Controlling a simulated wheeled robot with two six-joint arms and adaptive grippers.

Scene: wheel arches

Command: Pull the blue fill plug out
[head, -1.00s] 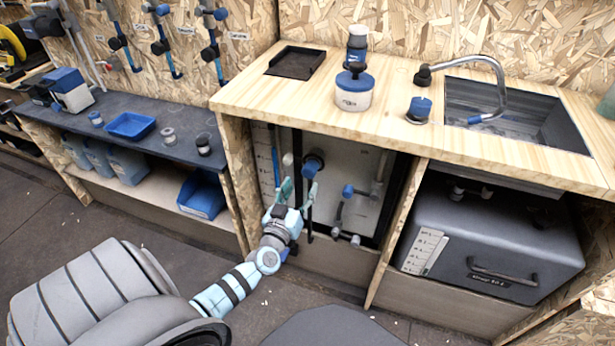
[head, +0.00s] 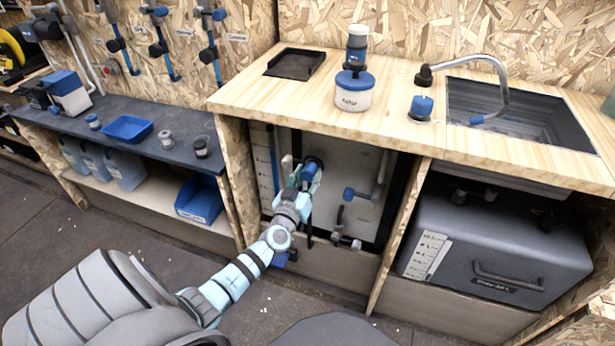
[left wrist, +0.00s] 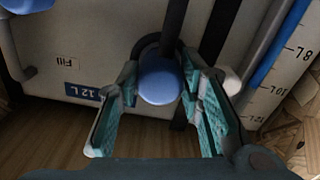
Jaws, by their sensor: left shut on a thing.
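The blue fill plug (head: 309,170) sits at the upper left of the white tank (head: 333,197) in the open bay under the wooden worktop. My left gripper (head: 303,183) reaches into the bay, its fingers on either side of the plug. In the left wrist view the plug's round blue face (left wrist: 160,82) lies between the teal-padded fingertips, which are shut on it. A dark hose or strap crosses above the plug there. Whether the plug has moved out of the tank cannot be told. My right gripper is not in view.
The bay's wooden side panels and the worktop (head: 430,140) edge bound the arm's space. A dark grey box (head: 490,245) fills the bay at right. The floor in front is clear.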

